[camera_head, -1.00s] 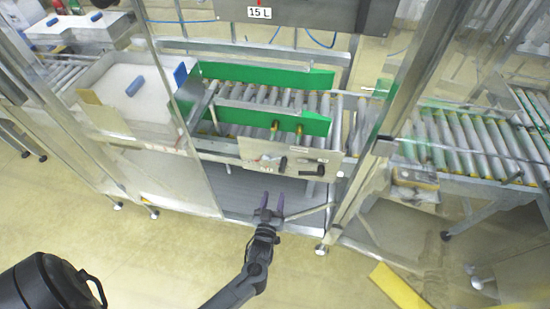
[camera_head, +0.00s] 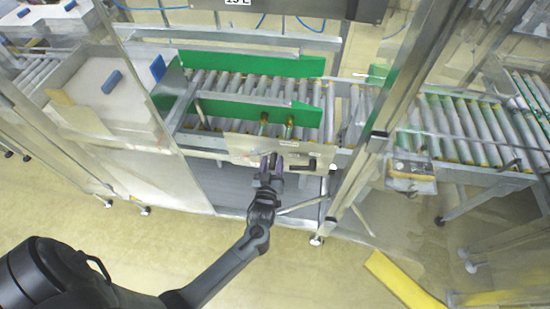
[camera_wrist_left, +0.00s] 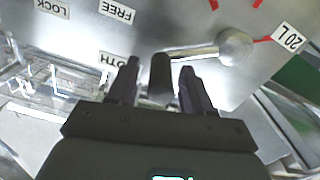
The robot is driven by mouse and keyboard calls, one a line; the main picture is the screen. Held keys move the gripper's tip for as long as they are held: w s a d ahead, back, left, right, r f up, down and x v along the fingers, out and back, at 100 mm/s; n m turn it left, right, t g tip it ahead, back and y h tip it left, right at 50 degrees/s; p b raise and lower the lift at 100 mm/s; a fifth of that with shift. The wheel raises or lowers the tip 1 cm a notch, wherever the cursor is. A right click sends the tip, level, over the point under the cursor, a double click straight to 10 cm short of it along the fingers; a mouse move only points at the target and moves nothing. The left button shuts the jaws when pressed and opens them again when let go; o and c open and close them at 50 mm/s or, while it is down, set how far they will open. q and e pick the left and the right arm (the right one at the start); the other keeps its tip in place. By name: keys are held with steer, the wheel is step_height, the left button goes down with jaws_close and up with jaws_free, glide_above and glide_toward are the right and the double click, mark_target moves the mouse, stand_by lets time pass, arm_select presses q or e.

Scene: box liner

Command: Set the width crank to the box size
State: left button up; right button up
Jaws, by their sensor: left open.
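The width crank shows in the left wrist view as a dark upright knob (camera_wrist_left: 160,78) on a metal arm that runs to a round hub (camera_wrist_left: 234,46). A label beside the hub reads 20 L, with red marks on the panel near it. My left gripper (camera_wrist_left: 157,72) is open, with one finger on each side of the knob; I cannot tell whether they touch it. In the head view the left gripper (camera_head: 271,162) is at the front of the metal panel (camera_head: 240,147) and hides part of the crank. My right gripper is not in view.
Another dark handle (camera_head: 318,164) is on the panel, right of the gripper. Green guides (camera_head: 250,108) stand over the rollers behind. The wrist view shows LOCK (camera_wrist_left: 51,8) and FREE (camera_wrist_left: 117,11) labels. A sign at the top edge is cut off; it read 15 L earlier.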

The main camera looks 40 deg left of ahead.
arm_select(q)
steer(key=shift+w+a, duration=0.15)
steer(key=shift+w, duration=0.1)
steer(key=shift+s, duration=0.1)
steer(key=shift+f, duration=0.1)
steer(key=shift+c, duration=0.7)
jaws_close()
